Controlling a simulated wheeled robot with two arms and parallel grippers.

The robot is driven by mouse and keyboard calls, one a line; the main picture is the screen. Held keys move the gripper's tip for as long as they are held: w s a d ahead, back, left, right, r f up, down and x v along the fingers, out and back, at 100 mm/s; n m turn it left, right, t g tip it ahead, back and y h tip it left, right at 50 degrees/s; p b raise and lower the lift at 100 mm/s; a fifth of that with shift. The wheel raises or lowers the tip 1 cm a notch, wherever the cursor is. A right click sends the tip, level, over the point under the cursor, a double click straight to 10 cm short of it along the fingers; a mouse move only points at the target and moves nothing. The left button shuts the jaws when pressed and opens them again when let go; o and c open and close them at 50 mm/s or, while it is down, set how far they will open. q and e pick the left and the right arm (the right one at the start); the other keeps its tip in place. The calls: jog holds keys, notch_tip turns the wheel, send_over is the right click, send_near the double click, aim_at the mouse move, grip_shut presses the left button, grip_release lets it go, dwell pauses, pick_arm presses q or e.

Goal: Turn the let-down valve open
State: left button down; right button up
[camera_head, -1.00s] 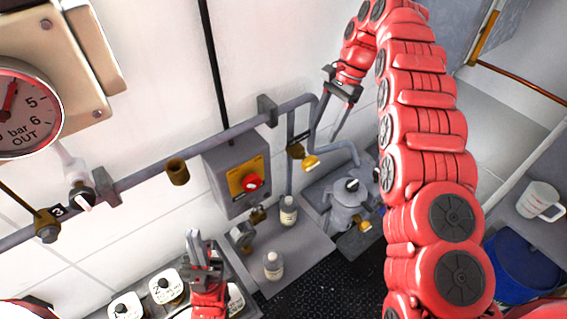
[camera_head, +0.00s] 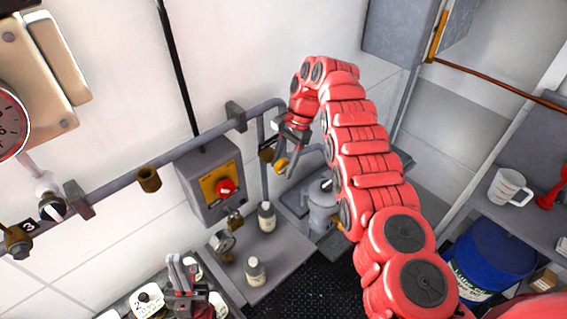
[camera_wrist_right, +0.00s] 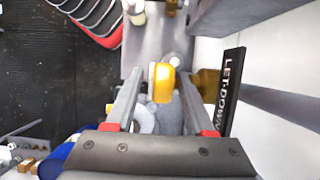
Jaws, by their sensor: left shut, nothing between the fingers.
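The let-down valve's yellow handle (camera_head: 281,166) shows in the head view on the vertical pipe, below my right gripper (camera_head: 285,158). In the right wrist view the handle (camera_wrist_right: 162,82) lies between the two open fingers of my right gripper (camera_wrist_right: 158,92), with a gap on each side. A black plate (camera_wrist_right: 232,88) reading LET-DOWN is to the right of it. The brass valve body (camera_wrist_right: 207,84) is partly hidden by a finger. My left gripper (camera_head: 177,270) is shut and empty, low over the white labelled containers.
A grey box with a red button (camera_head: 225,186) hangs on the wall left of the valve. A grey pipe (camera_head: 190,146) runs along the wall. A blue bucket (camera_head: 487,257) is at right.

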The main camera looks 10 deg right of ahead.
jog(key=shift+a, duration=0.1)
grip_shut()
